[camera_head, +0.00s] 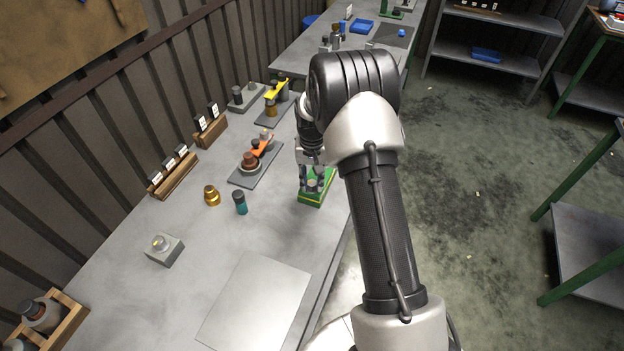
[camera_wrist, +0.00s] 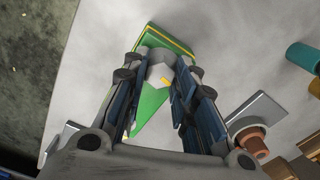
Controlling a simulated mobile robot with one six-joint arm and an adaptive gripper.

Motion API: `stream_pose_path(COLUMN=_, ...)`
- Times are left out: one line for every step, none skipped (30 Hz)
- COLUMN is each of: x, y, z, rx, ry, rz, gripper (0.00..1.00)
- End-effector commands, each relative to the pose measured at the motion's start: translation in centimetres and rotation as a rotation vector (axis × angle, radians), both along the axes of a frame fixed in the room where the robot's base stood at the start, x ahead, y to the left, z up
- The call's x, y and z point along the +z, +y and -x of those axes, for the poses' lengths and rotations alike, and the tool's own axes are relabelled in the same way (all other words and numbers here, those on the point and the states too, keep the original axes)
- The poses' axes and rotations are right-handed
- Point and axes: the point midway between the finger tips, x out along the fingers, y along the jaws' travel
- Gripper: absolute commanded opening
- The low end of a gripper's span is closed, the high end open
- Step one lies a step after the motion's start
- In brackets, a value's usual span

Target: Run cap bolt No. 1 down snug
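A green block (camera_wrist: 185,42) with a yellow edge lies under my gripper in the wrist view. It also shows in the head view (camera_head: 314,199), near the table's right edge. A grey six-sided head (camera_wrist: 160,74) with a small yellow mark stands over the block. My gripper (camera_wrist: 161,70) points down with a fingertip close against each side of this head, and no clear gap shows. It also shows in the head view (camera_head: 317,181). The bolt's shank and thread are hidden, and no bolt number is readable.
Left of the block, a grey plate (camera_head: 242,180) bears a brown round part (camera_head: 250,160) and an orange part (camera_head: 262,148). A teal cylinder (camera_head: 240,203) and a brass part (camera_head: 211,195) stand on the table. A flat light sheet (camera_head: 255,305) lies in front.

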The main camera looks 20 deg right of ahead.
Motion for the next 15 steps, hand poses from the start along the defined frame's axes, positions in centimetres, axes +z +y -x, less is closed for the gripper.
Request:
stream_pose_path(x=0.01, y=0.00, z=-0.01, rx=0.000, ry=0.000, rz=0.000, gripper=0.31)
stream_pose_path(x=0.01, y=0.00, z=-0.01, rx=0.000, ry=0.000, rz=0.000, gripper=0.33)
stream_pose_path(x=0.02, y=0.00, z=-0.01, rx=0.000, ry=0.000, rz=0.000, gripper=0.35)
stream_pose_path(x=0.02, y=0.00, z=-0.01, rx=0.000, ry=0.000, rz=0.000, gripper=0.38)
stream_pose_path(x=0.01, y=0.00, z=-0.01, rx=0.001, ry=0.000, rz=0.000, gripper=0.40)
stream_pose_path(x=0.01, y=0.00, z=0.00, rx=0.001, ry=0.000, rz=0.000, gripper=0.42)
stream_pose_path(x=0.01, y=0.00, z=0.00, rx=0.001, ry=0.000, rz=0.000, gripper=0.44)
stream_pose_path(x=0.01, y=0.00, z=0.00, rx=0.001, ry=0.000, rz=0.000, gripper=0.45)
stream_pose_path(x=0.01, y=0.00, z=0.00, rx=0.001, ry=0.000, rz=0.000, gripper=0.45)
stream_pose_path(x=0.01, y=0.00, z=0.00, rx=0.001, ry=0.000, rz=0.000, gripper=0.45)
stream_pose_path(x=0.01, y=0.00, z=0.01, rx=0.001, ry=0.000, rz=0.000, gripper=0.45)
stream_pose_path(x=0.01, y=0.00, z=0.01, rx=0.001, ry=0.000, rz=0.000, gripper=0.45)
stream_pose_path(x=0.01, y=0.00, z=0.01, rx=0.001, ry=0.000, rz=0.000, gripper=0.45)
stream_pose_path(x=0.01, y=0.00, z=0.01, rx=0.001, ry=0.000, rz=0.000, gripper=0.45)
stream_pose_path(x=0.01, y=0.00, z=0.01, rx=0.001, ry=0.000, rz=0.000, gripper=0.45)
